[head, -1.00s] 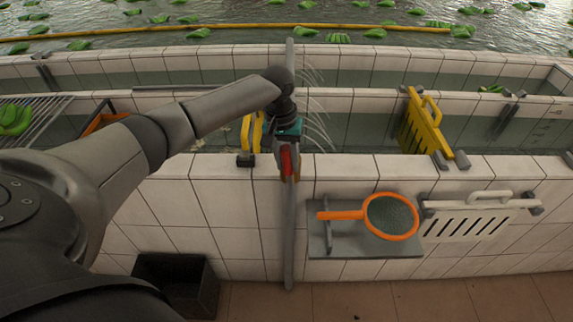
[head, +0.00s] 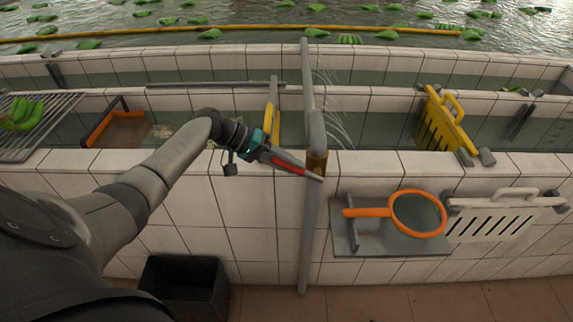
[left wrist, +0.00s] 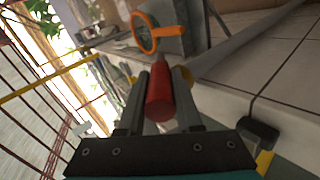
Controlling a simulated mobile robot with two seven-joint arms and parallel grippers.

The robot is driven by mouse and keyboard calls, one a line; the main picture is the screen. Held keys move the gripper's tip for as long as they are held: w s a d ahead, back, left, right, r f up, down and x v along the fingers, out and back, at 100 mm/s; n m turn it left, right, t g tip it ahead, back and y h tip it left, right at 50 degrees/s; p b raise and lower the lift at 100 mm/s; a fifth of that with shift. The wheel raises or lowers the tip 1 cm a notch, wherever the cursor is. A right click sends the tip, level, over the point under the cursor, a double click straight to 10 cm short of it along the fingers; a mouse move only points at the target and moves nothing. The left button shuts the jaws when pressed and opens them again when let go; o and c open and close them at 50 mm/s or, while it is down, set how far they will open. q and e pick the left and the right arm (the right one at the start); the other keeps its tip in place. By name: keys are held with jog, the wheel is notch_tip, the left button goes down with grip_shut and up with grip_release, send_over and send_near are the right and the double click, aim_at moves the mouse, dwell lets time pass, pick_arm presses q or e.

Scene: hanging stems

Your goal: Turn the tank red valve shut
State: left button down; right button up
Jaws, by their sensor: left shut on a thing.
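The red valve lever (head: 289,161) sits on a brass valve body (head: 317,162) on the grey upright pipe (head: 310,225) at the tank wall. The lever lies across the pipe, slanting from upper left to lower right at its pivot. My left gripper (head: 284,160) comes in from the left and is shut on the lever. In the left wrist view the red grip (left wrist: 158,95) lies between the two fingers (left wrist: 161,78). My right gripper is in no view.
An orange-rimmed net (head: 417,213) lies on a grey shelf right of the pipe, beside a white slotted gate (head: 490,222). A yellow gate (head: 440,122) stands on the right tank wall. A black bin (head: 185,282) stands on the floor below.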

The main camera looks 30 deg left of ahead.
pick_arm(q)
jog(key=shift+s+a+f+t+h+b, duration=0.2)
jog(key=shift+f+t+h+b, duration=0.6)
jog(key=shift+b, duration=1.9)
jog(key=shift+s+a+f+t+h+b, duration=0.2)
jog(key=shift+f+t+h+b, duration=0.65)
jog(key=shift+b, duration=1.8)
jog(key=shift+s+a+f+t+h+b, duration=0.1)
jog(key=shift+a+f+t+h+b, duration=0.25)
jog(key=shift+f+h+b, duration=1.6)
jog(key=shift+r+y+b, duration=0.6)
jog(key=shift+r+b, duration=0.15)
jog(key=shift+r, duration=0.15)
jog(key=c, duration=0.6)
grip_release()
jog(key=b+v, duration=0.3)
jog(key=v, duration=1.2)
